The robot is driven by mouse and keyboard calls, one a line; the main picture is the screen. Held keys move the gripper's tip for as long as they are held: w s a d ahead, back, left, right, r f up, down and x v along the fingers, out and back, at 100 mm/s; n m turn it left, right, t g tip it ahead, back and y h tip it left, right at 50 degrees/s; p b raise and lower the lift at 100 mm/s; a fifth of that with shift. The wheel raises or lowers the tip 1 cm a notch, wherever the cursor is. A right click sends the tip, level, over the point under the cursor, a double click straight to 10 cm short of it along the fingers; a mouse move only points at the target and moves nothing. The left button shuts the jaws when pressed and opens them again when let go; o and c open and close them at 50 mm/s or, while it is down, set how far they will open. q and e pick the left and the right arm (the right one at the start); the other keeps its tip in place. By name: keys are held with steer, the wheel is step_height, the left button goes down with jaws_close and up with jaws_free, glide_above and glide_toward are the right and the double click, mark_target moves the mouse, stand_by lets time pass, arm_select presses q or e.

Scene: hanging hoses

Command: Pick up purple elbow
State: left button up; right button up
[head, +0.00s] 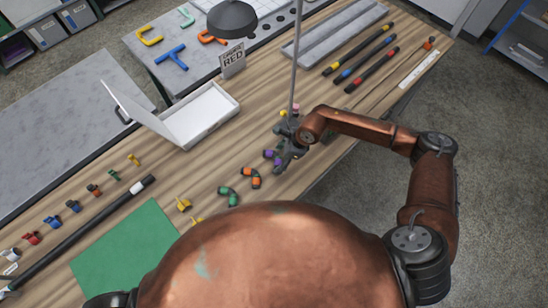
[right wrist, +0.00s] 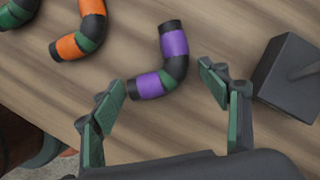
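The purple elbow (right wrist: 175,43) is a black bent hose piece with two purple bands, lying on the wooden table. In the right wrist view it lies between and just ahead of the fingertips of my right gripper (right wrist: 163,80), whose green-padded fingers are spread apart and empty. The lower band is close to the left fingertip; whether they touch I cannot tell. In the head view my right gripper (head: 285,154) is low over the table, and the purple elbow (head: 268,154) is partly hidden by it. My left gripper is not in view.
An orange-banded elbow (right wrist: 91,25) and a green one (head: 228,196) lie left of the purple elbow. A dark square block with a thin rod (right wrist: 291,72) stands close to the right finger. An open white box (head: 200,112) and green mat (head: 125,250) are farther off.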

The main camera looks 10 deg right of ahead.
steer(key=c, duration=0.9)
